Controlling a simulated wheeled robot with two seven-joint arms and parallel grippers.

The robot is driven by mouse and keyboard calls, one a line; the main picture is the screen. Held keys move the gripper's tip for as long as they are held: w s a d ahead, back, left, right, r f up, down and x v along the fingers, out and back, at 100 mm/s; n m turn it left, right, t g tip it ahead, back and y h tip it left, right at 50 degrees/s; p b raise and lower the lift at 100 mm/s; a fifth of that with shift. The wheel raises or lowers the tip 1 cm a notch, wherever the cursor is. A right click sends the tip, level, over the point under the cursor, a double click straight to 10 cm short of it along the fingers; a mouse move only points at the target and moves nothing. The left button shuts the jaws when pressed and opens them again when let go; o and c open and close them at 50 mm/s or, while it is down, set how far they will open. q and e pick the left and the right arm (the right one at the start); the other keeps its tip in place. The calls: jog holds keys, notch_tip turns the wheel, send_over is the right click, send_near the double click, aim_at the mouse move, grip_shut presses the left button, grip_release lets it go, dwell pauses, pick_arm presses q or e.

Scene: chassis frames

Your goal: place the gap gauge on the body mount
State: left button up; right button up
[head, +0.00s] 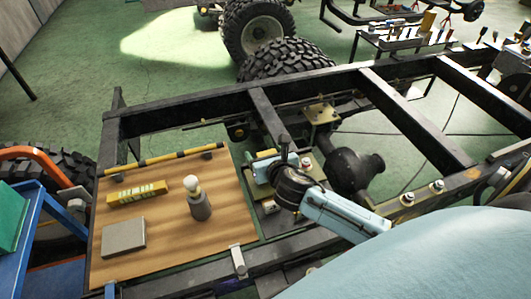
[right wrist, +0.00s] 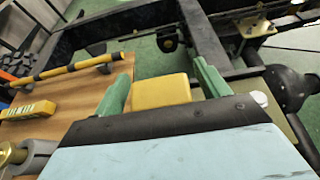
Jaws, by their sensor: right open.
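A plain yellow block (right wrist: 160,92), which appears to be the gap gauge, sits between the two green fingers of my right gripper (right wrist: 158,85) in the right wrist view. The fingers stand apart on either side of it; I cannot tell if they touch it. In the head view my right gripper (head: 262,170) is over the black frame, just right of the wooden board, and mostly hides the block. A body mount with a pale knob (head: 306,163) shows beside the gripper, also in the right wrist view (right wrist: 260,98). My left gripper is not in view.
Black chassis rails (head: 225,100) surround the gripper. A blue cart (head: 40,230) stands left.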

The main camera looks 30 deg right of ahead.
jog(key=shift+r, duration=0.2)
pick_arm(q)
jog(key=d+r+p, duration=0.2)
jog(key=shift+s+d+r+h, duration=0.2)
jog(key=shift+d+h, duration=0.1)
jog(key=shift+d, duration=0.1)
pick_arm(e)
jog(key=v, duration=1.2)
pick_arm(q)
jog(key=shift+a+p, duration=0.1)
jog(key=shift+p, duration=0.2)
pick_arm(e)
jog(key=shift+f, duration=0.1)
